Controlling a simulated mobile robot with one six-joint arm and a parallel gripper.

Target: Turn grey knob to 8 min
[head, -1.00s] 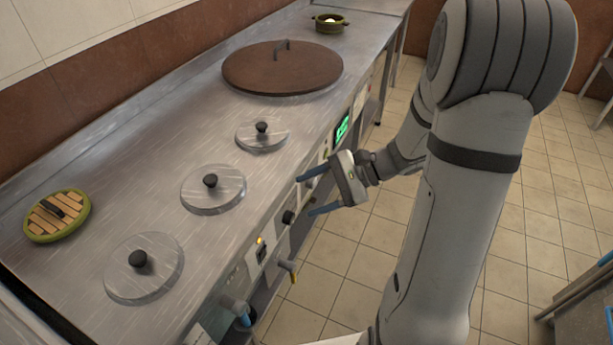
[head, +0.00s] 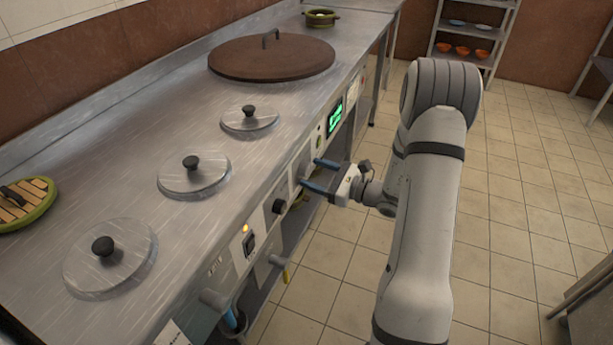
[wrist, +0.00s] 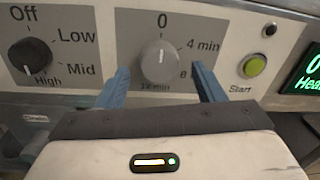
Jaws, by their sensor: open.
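The grey knob (wrist: 160,62) is on the front panel in the wrist view. Its white mark points up at 0 on the dial plate (wrist: 122,25). The plate reads 4 min at upper right; the 8 at right is partly covered by a finger, and a 12 min label is at the bottom. My gripper (wrist: 161,74) is open, one blue finger on each side of the knob, with visible gaps. In the head view my gripper (head: 310,173) reaches the counter's front panel, and the grey knob cannot be made out there.
A black knob (wrist: 35,58) marked Off, Low, Mid and High is left of the dial. A green Start button (wrist: 255,66) and a green-lit display (wrist: 306,76) are close on the right.

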